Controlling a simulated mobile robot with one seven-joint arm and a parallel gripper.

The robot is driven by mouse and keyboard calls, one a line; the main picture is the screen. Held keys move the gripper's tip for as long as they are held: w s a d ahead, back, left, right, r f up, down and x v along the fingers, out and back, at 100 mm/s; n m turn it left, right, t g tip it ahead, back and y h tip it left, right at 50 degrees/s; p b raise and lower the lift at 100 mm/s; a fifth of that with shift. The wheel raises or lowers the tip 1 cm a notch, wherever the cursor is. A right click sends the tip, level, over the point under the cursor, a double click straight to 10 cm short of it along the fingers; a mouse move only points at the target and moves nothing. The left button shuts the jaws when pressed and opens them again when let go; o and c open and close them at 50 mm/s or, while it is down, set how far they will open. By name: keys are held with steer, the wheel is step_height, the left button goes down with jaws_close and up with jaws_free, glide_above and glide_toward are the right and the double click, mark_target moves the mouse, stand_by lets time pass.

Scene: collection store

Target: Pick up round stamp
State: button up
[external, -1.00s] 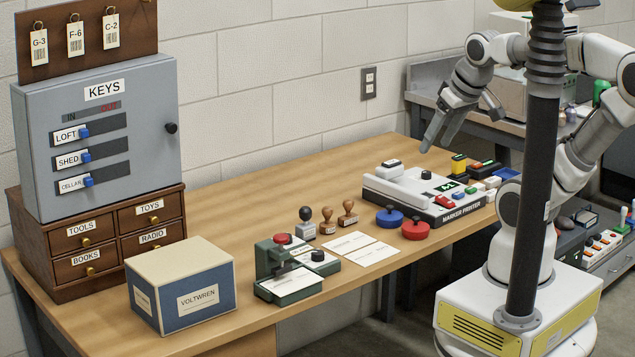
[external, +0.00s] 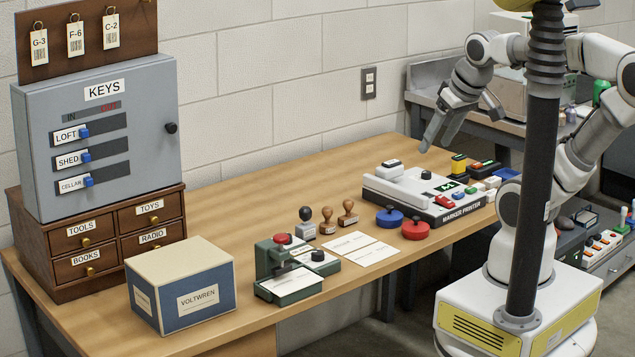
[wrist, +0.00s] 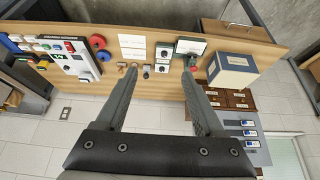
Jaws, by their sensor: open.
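Three hand stamps stand upright on the wooden table: one with a black knob and squarish grey base (external: 304,222), a brown wooden-handled stamp (external: 328,222) in the middle, and another brown wooden-handled stamp (external: 348,214) at the right. I cannot tell for sure which is the round stamp; the two brown ones look rounder at the base. In the wrist view the stamps are small, near the left fingertip. My gripper (external: 464,123) is open and empty, above the table's far right part, over the marker printer's back side, well apart from the stamps. Its two spread fingers show in the wrist view (wrist: 160,72).
The marker printer (external: 412,186) stands right of the stamps. Blue (external: 389,218) and red (external: 415,229) round pads, white cards (external: 370,253) and a green press (external: 290,286) lie in front. A blue box (external: 182,290) and key cabinet (external: 100,150) stand left. The table behind the stamps is clear.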

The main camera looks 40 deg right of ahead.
steer(key=w+d+f+t+h+b, duration=0.1)
steer(key=w+d+f+b, duration=0.2)
steer(key=w, duration=0.3)
steer(key=w+d+f+t+h+b, duration=0.1)
steer(key=w+d+f+b, duration=0.25)
steer(key=w, duration=0.35)
steer(key=n+t+y+b, duration=0.35)
steer(key=t+b, duration=0.25)
steer(key=b, duration=0.6)
glide_above(327, 219)
steer(key=s+d, duration=0.2)
steer(key=s, duration=1.1)
steer(key=shift+h, duration=0.35)
step_height(327, 219, down, 24)
steer(key=shift+s+r, duration=0.1)
steer(key=b+x, duration=0.3)
steer(key=x, duration=0.8)
steer(key=shift+a+r+b+x, duration=0.2)
steer(key=shift+b+x, duration=0.25)
steer(key=shift+x, duration=1.2)
steer(key=shift+a+r+b+x, duration=0.15)
steer(key=shift+b+x, duration=0.25)
steer(key=shift+x, duration=1.2)
steer(key=shift+d, duration=0.1)
jaws_close()
